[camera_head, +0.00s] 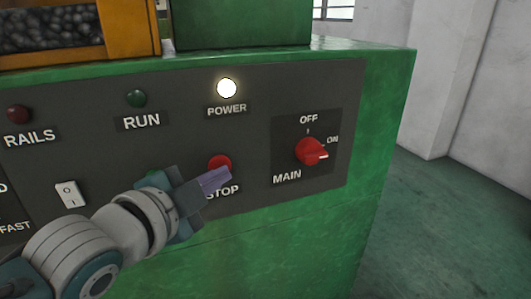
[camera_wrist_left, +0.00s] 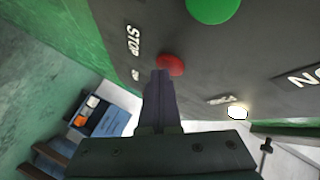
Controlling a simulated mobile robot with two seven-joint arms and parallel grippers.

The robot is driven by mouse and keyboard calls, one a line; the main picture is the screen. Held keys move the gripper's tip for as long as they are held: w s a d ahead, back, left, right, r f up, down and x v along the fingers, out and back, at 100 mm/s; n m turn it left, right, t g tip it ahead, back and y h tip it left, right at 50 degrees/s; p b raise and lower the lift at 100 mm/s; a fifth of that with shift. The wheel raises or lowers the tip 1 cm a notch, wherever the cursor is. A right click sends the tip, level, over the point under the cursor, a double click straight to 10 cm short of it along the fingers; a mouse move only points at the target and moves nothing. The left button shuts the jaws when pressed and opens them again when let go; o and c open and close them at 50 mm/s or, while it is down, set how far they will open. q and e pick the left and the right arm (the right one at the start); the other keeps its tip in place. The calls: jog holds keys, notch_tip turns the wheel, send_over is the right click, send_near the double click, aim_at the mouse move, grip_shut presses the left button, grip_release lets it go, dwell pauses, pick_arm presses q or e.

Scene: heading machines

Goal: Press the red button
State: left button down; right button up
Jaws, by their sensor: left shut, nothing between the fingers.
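The red button (camera_head: 219,160) sits on the dark panel just above the STOP label; its lower edge is hidden by my left gripper. My left gripper (camera_head: 222,176) is shut and empty, its purple-grey fingers pointing right across the panel just below the button. In the left wrist view the red button (camera_wrist_left: 174,64) lies right at the tips of the shut fingers (camera_wrist_left: 160,76), which overlap its left edge. I cannot tell whether they touch it. My right gripper is in neither view.
A red MAIN switch (camera_head: 311,151) is right of the button, its pointer toward ON. The POWER lamp (camera_head: 227,88) glows white. A green button (camera_wrist_left: 213,8) shows in the wrist view. A white rocker switch (camera_head: 70,193) is at left. Open floor (camera_head: 440,220) lies right.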

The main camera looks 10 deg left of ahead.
pick_arm(q)
jog(key=shift+s+d+p, duration=0.15)
jog(key=shift+s+p, duration=0.15)
jog(key=s+d+p, duration=0.2)
jog(key=s+d, duration=0.1)
jog(key=s, duration=0.2)
jog(key=shift+d+p, duration=0.2)
jog(key=shift+p, duration=0.1)
dwell(0.6)
